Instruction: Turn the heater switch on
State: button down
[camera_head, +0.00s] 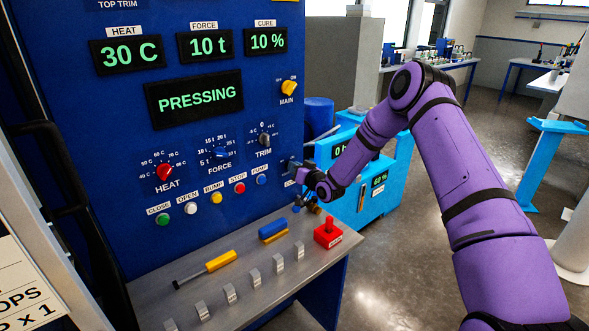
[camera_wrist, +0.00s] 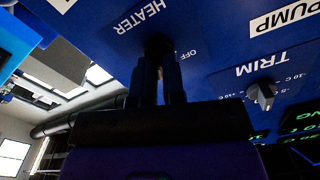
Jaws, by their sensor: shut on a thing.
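The heater switch (camera_wrist: 158,44) is a dark knob on the blue press panel (camera_head: 120,210), beside the HEATER and OFF labels in the wrist view. My gripper (camera_wrist: 160,70) reaches straight to the panel with its two fingers closed on this switch. The fingers and shadow hide most of the knob, so its exact angle cannot be told. In the head view my gripper (camera_head: 291,168) is at the panel's right edge, just right of the PUMP button (camera_head: 261,179), and covers the switch.
The TRIM knob (camera_wrist: 262,92) is close to my gripper. The HEAT dial (camera_head: 164,172), FORCE dial (camera_head: 221,152) and MAIN switch (camera_head: 289,88) are on the same panel. A grey shelf (camera_head: 150,290) below holds a yellow-handled tool (camera_head: 221,261) and a red block (camera_head: 327,233).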

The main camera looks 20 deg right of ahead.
jog(key=m, duration=0.5)
jog(key=shift+d+f, duration=0.1)
dwell(0.5)
jog(key=c, duration=1.2)
grip_release()
jog(key=v, duration=1)
jog(key=shift+s, duration=0.35)
jog(key=shift+d, duration=0.2)
